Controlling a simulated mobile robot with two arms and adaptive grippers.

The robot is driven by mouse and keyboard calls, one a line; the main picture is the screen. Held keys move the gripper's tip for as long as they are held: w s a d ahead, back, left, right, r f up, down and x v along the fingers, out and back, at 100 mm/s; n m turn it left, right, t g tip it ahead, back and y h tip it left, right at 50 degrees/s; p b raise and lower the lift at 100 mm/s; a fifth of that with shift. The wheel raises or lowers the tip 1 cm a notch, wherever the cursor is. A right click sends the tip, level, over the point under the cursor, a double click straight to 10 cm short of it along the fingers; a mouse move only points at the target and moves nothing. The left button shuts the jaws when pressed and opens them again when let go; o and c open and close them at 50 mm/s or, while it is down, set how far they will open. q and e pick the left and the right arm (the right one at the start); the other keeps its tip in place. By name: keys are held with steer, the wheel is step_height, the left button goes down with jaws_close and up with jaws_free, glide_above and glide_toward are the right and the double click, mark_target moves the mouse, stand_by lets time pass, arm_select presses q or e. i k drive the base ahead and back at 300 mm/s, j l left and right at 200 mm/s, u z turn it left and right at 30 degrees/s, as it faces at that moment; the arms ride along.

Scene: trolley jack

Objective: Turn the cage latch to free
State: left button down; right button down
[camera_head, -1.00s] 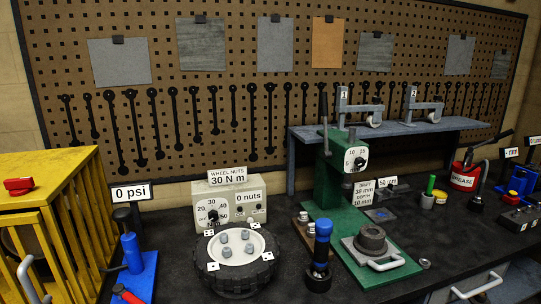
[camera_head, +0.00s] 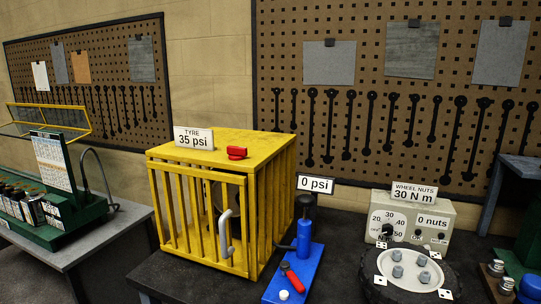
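The yellow barred cage (camera_head: 166,232) stands on the dark bench in the middle of the view. A red latch (camera_head: 237,153) sits on its top, near the front edge. The barred front door carries a grey handle (camera_head: 226,233) and looks closed. A dark round shape, perhaps a tyre, is partly hidden behind the bars. A sign (camera_head: 194,139) on the cage top reads TYRE 35 psi. Neither of my grippers shows in this view.
A blue pump (camera_head: 305,246) with a 0 psi sign stands close to the cage's right. Further right are the wheel nuts box (camera_head: 436,211) and a wheel (camera_head: 398,262). A grey table (camera_head: 80,250) with a green rack stands left, across a gap.

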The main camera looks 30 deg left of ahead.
mark_target(234, 153)
steer(key=u, duration=1.25)
steer(key=i+l+u, duration=0.15)
steer(key=l, duration=0.2)
steer(key=i+l+u, duration=0.15)
steer(key=l, duration=0.2)
steer(key=i, duration=0.05)
